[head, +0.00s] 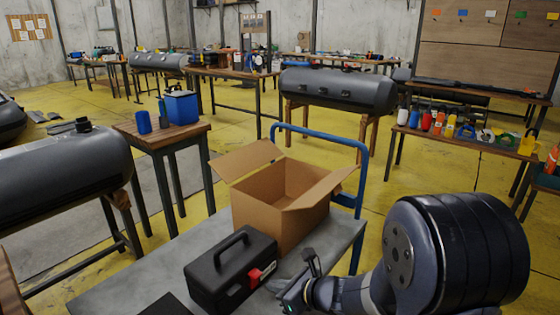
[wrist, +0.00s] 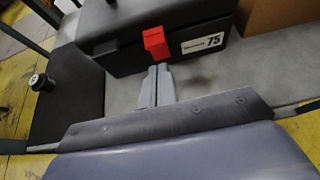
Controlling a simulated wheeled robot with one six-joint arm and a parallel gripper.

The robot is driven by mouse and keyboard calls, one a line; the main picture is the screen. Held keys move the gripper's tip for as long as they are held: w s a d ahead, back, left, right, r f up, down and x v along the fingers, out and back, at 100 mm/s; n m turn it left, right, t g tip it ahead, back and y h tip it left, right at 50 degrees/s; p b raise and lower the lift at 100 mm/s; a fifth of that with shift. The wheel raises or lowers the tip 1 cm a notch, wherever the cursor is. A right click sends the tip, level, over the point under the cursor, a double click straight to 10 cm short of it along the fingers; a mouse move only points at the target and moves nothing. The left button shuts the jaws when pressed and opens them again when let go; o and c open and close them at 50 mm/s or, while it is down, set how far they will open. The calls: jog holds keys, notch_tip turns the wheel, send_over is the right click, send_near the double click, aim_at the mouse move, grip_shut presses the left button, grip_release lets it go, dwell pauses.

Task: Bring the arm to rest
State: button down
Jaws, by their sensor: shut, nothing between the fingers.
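My gripper (wrist: 157,70) shows in the wrist view with its two grey fingers shut together and nothing between them. The fingertips point at the red latch (wrist: 156,42) on the front of a black toolbox (wrist: 110,30). Whether they touch it I cannot tell. In the head view my arm (head: 440,255) is at the lower right, with its wrist end low beside the black toolbox (head: 230,268).
The toolbox stands on a grey cart (head: 130,262) with a blue handle (head: 325,137). An open cardboard box (head: 285,205) stands behind it. A dark flat item (wrist: 68,95) lies left of the fingers. A wooden table (head: 180,135) holds a blue cooler (head: 181,107). Grey inflatable tubes (head: 340,88) rest on stands.

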jog(key=shift+x, duration=1.15)
jog(key=f+b, duration=0.2)
jog(key=f, duration=0.1)
jog(key=s+d+f+b, duration=0.1)
jog(key=b, duration=0.1)
jog(key=shift+d+f, duration=0.1)
jog(key=shift+f, duration=0.2)
jog(key=s+d, duration=0.1)
jog(key=d, duration=0.1)
jog(key=shift+s+d+p, duration=0.3)
jog(key=shift+s+p, duration=0.1)
jog(key=shift+s+d, duration=0.1)
jog(key=shift+s, duration=0.05)
